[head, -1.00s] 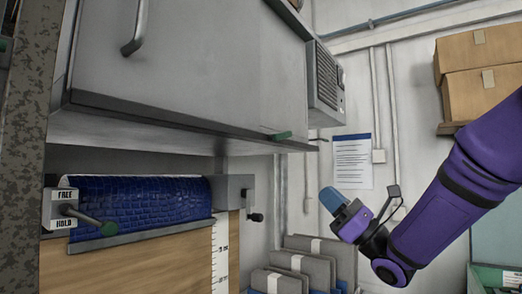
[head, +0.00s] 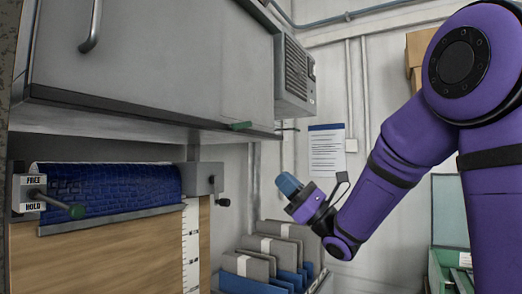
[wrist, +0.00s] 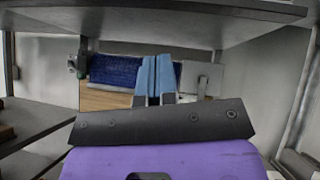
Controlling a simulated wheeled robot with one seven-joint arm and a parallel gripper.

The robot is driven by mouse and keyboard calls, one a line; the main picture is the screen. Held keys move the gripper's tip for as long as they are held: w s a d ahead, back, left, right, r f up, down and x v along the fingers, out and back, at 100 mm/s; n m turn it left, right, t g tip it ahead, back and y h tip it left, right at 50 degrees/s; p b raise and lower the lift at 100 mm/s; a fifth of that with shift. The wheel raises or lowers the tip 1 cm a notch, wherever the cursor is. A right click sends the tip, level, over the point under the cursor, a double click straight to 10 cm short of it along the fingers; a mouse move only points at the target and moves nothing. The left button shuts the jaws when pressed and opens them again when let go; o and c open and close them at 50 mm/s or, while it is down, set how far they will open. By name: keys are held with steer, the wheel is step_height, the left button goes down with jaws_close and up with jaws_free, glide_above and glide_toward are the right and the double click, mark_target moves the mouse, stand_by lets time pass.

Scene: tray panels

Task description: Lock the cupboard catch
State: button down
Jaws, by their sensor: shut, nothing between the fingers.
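The grey cupboard (head: 160,60) hangs at the upper left in the head view, with its door closed and a curved handle (head: 91,25). A small green-tipped catch lever (head: 240,126) lies about level at the right of its lower edge. My gripper (head: 289,184) is lower and to the right of the catch, apart from it, with blue fingers together and empty. In the wrist view the shut fingers (wrist: 154,78) point at the blue roll, under a grey panel (wrist: 160,20). I cannot make out the catch there.
Below the cupboard is a blue roll (head: 110,189) with a FREE/HOLD lever (head: 72,210) and a crank (head: 222,202). Grey folders (head: 270,250) stand below my gripper. A vented box (head: 295,75) adjoins the cupboard's right side. Open air lies between gripper and catch.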

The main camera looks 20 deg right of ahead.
mark_target(235, 126)
steer(key=x, duration=0.3)
steer(key=r+x, duration=0.1)
steer(key=x, duration=0.3)
steer(key=s+x, duration=0.1)
steer(key=x, duration=0.3)
steer(key=shift+d+r, duration=0.2)
steer(key=shift+r, duration=0.05)
steer(key=shift+s+a+r, duration=0.1)
steer(key=shift+a+r, duration=0.1)
steer(key=shift+r, duration=0.6)
